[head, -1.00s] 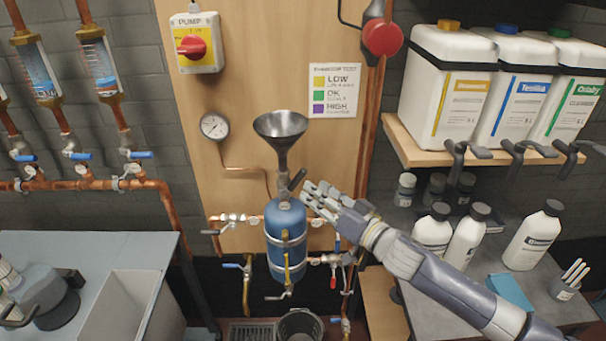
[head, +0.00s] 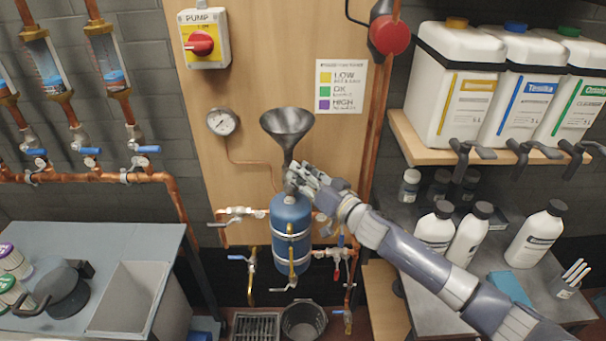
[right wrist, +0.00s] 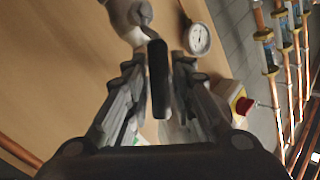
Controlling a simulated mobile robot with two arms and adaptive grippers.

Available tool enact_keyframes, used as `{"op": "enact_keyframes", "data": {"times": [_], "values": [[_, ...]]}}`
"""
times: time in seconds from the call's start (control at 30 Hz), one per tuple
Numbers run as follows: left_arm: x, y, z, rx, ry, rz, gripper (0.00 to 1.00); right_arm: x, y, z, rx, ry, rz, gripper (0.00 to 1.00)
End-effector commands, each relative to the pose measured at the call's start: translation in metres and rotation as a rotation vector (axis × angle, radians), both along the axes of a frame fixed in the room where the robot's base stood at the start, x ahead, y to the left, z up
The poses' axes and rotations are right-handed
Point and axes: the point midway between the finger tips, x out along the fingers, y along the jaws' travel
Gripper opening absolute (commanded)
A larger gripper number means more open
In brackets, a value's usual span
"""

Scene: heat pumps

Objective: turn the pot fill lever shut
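The pot is a blue cylinder (head: 291,240) on the wooden panel, with a grey funnel (head: 287,124) above it. The fill lever is a dark handle (right wrist: 158,78) on the neck below the funnel. In the head view it is mostly hidden by my right gripper (head: 297,179), which is at the neck from the right. In the right wrist view the dark lever stands between the two fingers of my right gripper (right wrist: 158,85), with gaps visible on both sides, so the gripper looks open around it. My left gripper is not in view.
A gauge (head: 222,122) and red pump switch (head: 201,43) are on the panel. Copper pipes with valves flank the pot. A bucket (head: 304,320) and floor grate (head: 255,327) are below. Bottles (head: 468,238) and a canister shelf (head: 408,140) are at the right.

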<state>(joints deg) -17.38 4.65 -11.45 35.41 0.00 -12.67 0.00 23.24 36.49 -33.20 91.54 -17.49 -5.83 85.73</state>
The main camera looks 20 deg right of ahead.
Motion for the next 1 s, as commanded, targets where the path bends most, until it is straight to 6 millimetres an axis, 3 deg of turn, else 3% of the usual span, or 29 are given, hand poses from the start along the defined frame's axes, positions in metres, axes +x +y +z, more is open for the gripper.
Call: {"op": "enact_keyframes", "data": {"times": [0.47, 1.0], "values": [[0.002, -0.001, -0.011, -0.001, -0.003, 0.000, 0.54, -0.001, -0.002, -0.005, 0.037, -0.009, -0.001, 0.00], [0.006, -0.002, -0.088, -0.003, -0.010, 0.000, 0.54, -0.006, -0.022, -0.031, 0.432, -0.124, -0.002, 0.00]]}}
